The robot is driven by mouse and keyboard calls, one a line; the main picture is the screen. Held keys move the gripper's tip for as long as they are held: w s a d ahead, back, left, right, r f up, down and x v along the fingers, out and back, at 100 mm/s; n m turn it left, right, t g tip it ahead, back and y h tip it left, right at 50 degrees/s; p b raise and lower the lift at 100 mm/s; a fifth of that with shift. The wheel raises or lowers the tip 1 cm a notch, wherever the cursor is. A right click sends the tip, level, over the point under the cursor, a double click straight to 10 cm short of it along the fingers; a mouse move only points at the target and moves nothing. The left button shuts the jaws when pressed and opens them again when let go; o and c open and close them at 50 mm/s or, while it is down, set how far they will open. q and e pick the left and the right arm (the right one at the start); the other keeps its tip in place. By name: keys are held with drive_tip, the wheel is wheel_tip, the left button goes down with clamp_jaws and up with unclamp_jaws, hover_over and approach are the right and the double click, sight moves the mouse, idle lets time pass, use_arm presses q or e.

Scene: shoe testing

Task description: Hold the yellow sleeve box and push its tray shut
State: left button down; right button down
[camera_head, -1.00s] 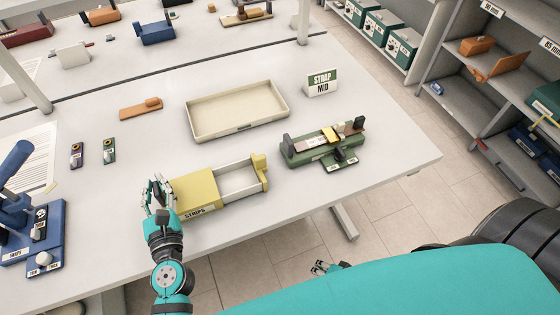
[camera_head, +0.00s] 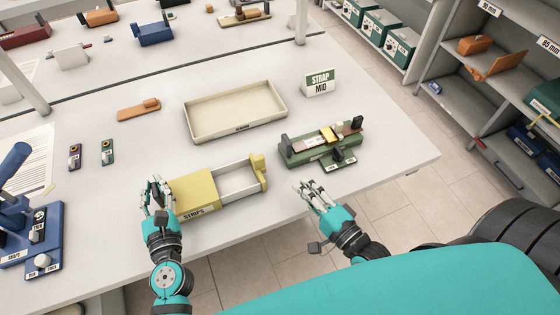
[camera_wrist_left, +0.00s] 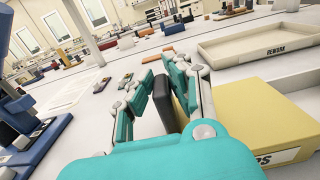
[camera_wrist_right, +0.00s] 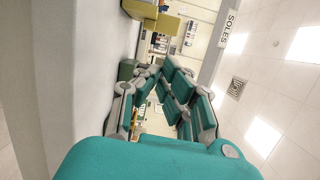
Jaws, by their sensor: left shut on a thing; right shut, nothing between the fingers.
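The yellow sleeve box (camera_head: 196,194), labelled STRIPS, lies on the table near its front edge. Its pale tray (camera_head: 241,191) sticks well out of the sleeve's right side and has a yellow end with a raised tab (camera_head: 258,165). In the left wrist view, the sleeve (camera_wrist_left: 262,115) is right of the fingers (camera_wrist_left: 168,85). My right gripper (camera_head: 310,187) is shut and empty, right of the tray's end and apart from it, by the front edge.
A green fixture (camera_head: 318,152) stands just behind my right gripper. A cream rework tray (camera_head: 235,131) lies behind the yellow box. A STRAP MID sign (camera_head: 320,82) stands farther back. A blue press (camera_head: 35,235) is at the left. The table between tray end and right gripper is clear.

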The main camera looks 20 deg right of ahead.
drive_tip(key=shift+n, duration=0.4)
drive_tip(key=shift+w+a, duration=0.1)
drive_tip(key=shift+w, duration=0.3)
drive_tip(key=x, duration=0.9)
drive_tip(key=shift+a, duration=0.1)
hover_over(235, 179)
drive_tip(key=s, duration=0.4)
drive_tip(key=shift+w+a, duration=0.2)
drive_tip(key=shift+w, duration=0.05)
use_arm(q)
drive_tip(key=shift+d, duration=0.1)
